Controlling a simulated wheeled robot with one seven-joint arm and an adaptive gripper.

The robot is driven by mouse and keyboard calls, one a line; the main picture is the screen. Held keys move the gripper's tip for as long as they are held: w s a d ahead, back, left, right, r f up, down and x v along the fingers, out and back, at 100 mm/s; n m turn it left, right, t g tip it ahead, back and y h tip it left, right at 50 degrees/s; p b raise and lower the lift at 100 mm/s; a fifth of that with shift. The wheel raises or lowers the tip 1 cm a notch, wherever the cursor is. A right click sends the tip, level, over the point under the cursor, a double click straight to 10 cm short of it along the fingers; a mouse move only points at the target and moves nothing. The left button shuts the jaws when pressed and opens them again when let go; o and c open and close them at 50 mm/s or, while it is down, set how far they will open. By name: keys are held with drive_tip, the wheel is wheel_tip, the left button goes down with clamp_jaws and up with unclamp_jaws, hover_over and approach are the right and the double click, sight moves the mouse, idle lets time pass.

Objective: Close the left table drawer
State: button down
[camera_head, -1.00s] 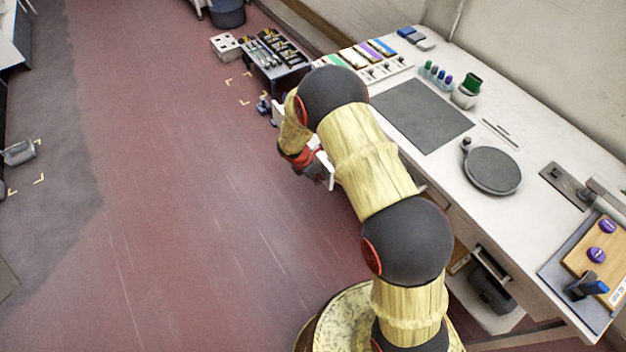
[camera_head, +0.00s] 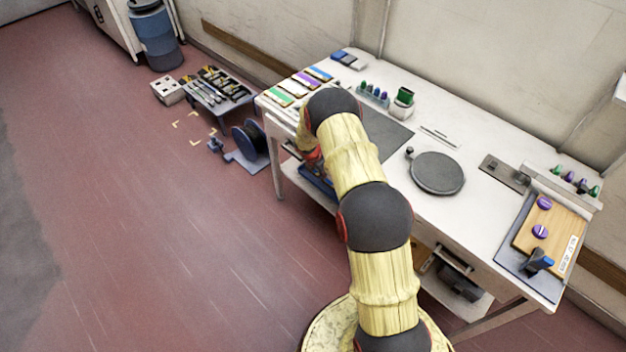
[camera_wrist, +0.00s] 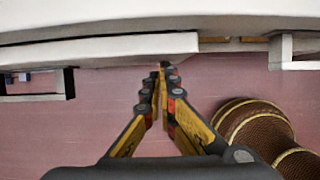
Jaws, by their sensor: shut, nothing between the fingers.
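The left table drawer (camera_wrist: 100,50) shows in the wrist view as a white front panel under the tabletop edge, with a bracket-shaped handle (camera_wrist: 68,84) at its left. Its front appears to stand out a little from the table; how far is hard to tell. My gripper (camera_wrist: 162,68) is shut and empty, its tips at the panel's lower edge, toward its right end; contact cannot be made out. In the head view my arm hides the gripper and most of this drawer, below the front edge of the white table (camera_head: 395,215).
A second handle (camera_wrist: 284,52) is to the right in the wrist view. A round dark plate (camera_head: 437,173) and a board with purple pieces (camera_head: 550,228) lie on the table. A low tool stand (camera_head: 213,92) and a dark reel (camera_head: 248,140) stand beyond its left end. The floor leftward is clear.

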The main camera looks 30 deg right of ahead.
drive_tip(key=shift+w+d, duration=0.25)
drive_tip(key=shift+d, duration=0.5)
drive_tip(key=shift+w+d, duration=0.2)
drive_tip(key=shift+d, duration=0.55)
drive_tip(key=s+a+r+p, duration=0.1)
drive_tip(key=s+a+r, duration=0.1)
drive_tip(key=a+r, duration=0.5)
drive_tip(key=shift+v, duration=1.15)
drive_tip(key=shift+d, duration=0.1)
